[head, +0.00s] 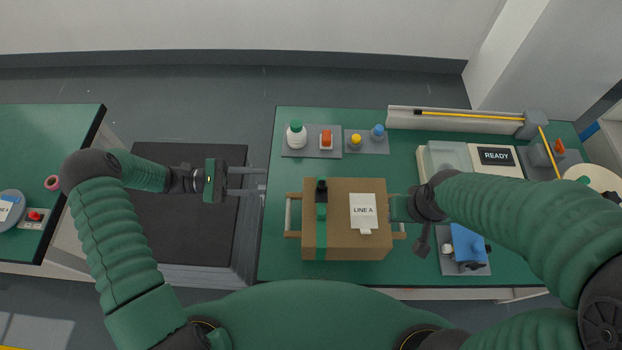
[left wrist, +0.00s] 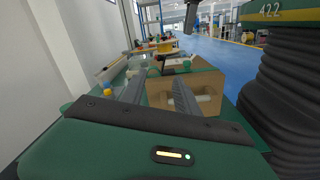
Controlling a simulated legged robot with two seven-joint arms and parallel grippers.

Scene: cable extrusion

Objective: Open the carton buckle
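The brown carton (head: 345,246) lies on the green table with a "LINE A" label on top. A green strap (head: 321,240) runs across its left part, with the black buckle (head: 321,186) near the far edge. My left gripper (head: 263,179) is open and empty, left of the carton at the table's left edge, its fingers pointing right. In the left wrist view its two fingers (left wrist: 157,90) stand apart, with the carton's side (left wrist: 210,82) ahead. My right gripper (head: 400,208) is at the carton's right side. Its fingers are not clearly visible, so I cannot tell whether it touches the carton.
A "READY" box (head: 496,156) and a blue device (head: 467,243) are at right. A dark mat (head: 190,230) lies left.

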